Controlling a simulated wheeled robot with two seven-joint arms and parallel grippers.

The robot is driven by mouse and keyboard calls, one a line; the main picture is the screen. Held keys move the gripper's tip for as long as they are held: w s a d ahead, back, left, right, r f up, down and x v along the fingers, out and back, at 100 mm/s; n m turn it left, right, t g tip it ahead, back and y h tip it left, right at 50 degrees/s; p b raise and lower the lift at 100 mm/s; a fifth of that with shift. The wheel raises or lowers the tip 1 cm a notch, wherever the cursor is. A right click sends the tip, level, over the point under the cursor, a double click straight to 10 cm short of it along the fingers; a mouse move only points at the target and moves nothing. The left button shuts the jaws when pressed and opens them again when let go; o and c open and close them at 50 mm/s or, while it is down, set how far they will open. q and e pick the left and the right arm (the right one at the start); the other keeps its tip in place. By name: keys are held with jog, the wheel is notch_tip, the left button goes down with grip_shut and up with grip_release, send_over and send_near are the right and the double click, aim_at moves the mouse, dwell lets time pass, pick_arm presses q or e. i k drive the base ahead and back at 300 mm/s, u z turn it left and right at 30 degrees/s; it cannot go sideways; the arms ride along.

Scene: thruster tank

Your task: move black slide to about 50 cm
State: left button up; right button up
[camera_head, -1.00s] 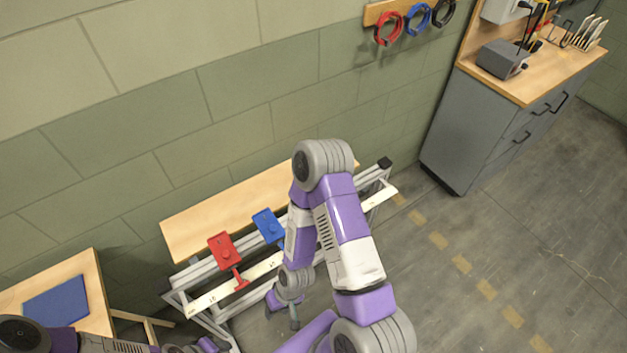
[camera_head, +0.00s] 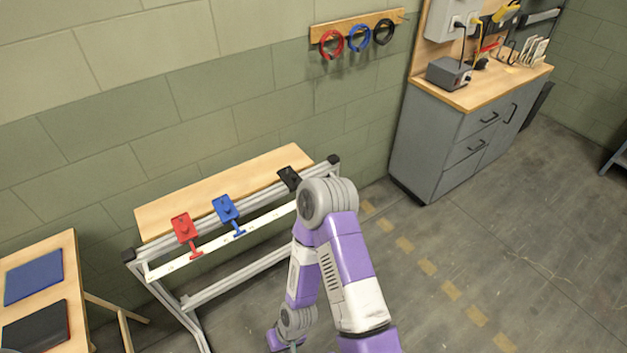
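The black slide (camera_head: 289,178) sits on the rail near its right end, partly beside my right arm, which hides its lower part. The blue slide (camera_head: 227,210) and the red slide (camera_head: 184,230) sit further left on the same rail. A white scale strip (camera_head: 222,242) runs along the front of the rail; its marks are too small to read. My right gripper (camera_head: 287,343) hangs low at the bottom edge, in front of and below the rail, apart from the slides. Its fingers are cut off by the frame. My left gripper is out of view.
A wooden board (camera_head: 225,190) lies behind the rail. A side table (camera_head: 68,262) with a blue and a dark panel stands at the left. A grey cabinet (camera_head: 447,140) stands at the right. Coloured rings hang on the wall. The floor to the right is open.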

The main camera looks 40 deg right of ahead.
aim_at(287, 174)
jog(key=z, duration=0.75)
jog(key=i, duration=0.4)
